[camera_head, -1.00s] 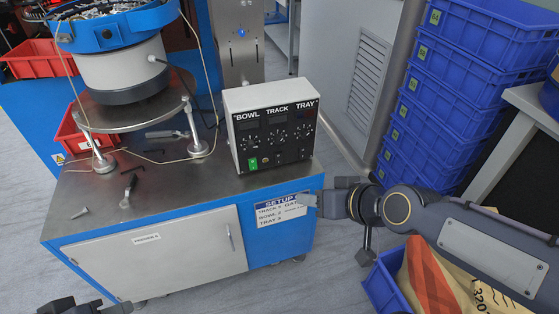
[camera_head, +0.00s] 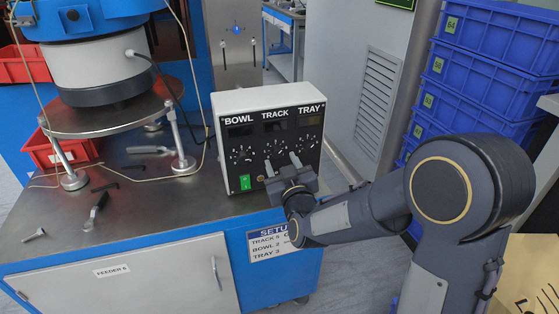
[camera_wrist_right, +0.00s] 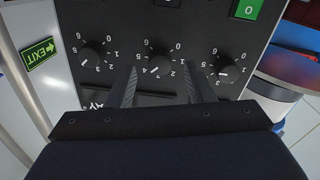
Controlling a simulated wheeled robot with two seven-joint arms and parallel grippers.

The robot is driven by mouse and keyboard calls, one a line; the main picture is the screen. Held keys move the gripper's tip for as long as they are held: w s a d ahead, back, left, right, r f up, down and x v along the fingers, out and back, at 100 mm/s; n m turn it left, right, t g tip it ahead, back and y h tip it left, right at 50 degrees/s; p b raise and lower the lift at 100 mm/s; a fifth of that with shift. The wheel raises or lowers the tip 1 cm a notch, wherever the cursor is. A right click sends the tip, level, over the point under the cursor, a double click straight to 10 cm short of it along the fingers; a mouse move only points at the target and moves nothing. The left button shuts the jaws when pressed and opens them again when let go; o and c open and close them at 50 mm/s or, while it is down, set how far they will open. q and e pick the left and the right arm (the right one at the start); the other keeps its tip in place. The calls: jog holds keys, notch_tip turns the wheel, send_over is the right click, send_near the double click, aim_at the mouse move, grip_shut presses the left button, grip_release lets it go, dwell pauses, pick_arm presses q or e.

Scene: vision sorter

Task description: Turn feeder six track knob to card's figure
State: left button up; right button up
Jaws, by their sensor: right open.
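The white control box (camera_head: 238,105) has a black face with three knobs labelled BOWL, TRACK and TRAY. My right gripper (camera_head: 281,163) is open at the TRACK knob (camera_head: 276,148). In the right wrist view, upside down, the TRACK knob (camera_wrist_right: 160,62) sits between and just beyond the spread fingertips (camera_wrist_right: 160,75); I see no contact. Its pointer mark leans lower left, around the 4. The setup card (camera_head: 268,246) on the cabinet front reads TRACK 5, BOWL 2, TRAY 3, partly covered by my right arm. My left gripper is out of view.
The BOWL knob (camera_wrist_right: 222,63) and TRAY knob (camera_wrist_right: 91,55) flank the TRACK knob closely. A green switch (camera_head: 245,182) is below BOWL. The cabinet, labelled FEEDER 6 (camera_head: 111,270), has loose tools on top. Blue crates (camera_head: 485,80) are stacked right.

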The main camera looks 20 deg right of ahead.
aim_at(277, 152)
jog(key=shift+w, duration=1.35)
jog(key=c, duration=1)
